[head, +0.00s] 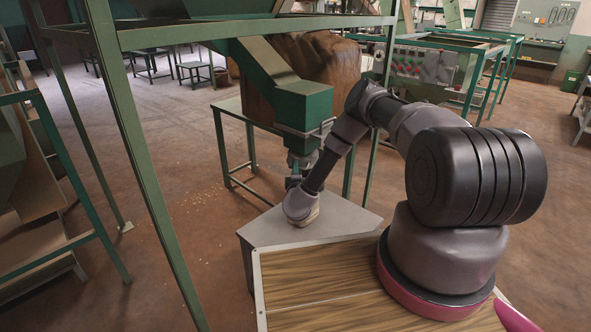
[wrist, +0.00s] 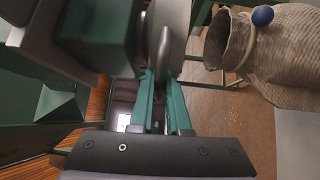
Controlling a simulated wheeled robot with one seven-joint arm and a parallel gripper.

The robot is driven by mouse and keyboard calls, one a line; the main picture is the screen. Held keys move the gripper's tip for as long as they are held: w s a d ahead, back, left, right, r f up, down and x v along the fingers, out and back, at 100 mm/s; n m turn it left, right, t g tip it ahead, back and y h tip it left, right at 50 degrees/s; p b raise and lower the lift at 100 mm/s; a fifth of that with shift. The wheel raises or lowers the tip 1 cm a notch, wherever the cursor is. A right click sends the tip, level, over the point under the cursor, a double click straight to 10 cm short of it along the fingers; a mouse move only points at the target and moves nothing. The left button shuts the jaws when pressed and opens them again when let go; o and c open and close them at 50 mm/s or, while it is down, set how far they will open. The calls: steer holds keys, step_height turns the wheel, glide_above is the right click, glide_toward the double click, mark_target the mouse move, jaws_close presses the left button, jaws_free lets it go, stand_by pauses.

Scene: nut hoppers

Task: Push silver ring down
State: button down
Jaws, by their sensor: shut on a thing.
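The silver ring (wrist: 164,48) shows in the wrist view as a thin, bright edge standing out from the grey metal spout (wrist: 178,22). My gripper (wrist: 161,76) has its two green fingers close together, with the ring's edge between their tips. The fingers appear shut on it. In the head view my gripper (head: 293,181) is just below the outlet of the green hopper (head: 303,105), beside the grey spout (head: 302,160). The ring itself is too small to make out there, and my wrist partly hides the area.
A woven sack (wrist: 285,50) with a blue ball (wrist: 262,15) on its rim lies at the right of the wrist view. Green frame posts (head: 140,150) stand left of my arm. A grey surface (head: 305,222) lies below my wrist. Open floor (head: 190,235) lies to the left.

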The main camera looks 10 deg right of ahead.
step_height(320, 180, down, 8)
stand_by(0.5)
steer(key=shift+s, duration=0.15)
steer(key=c, duration=0.9)
jaws_free()
steer(key=s, duration=0.3)
steer(key=s+a, duration=0.1)
steer(key=s, duration=0.6)
steer(key=shift+s+a+f, duration=0.25)
steer(key=shift+a, duration=0.15)
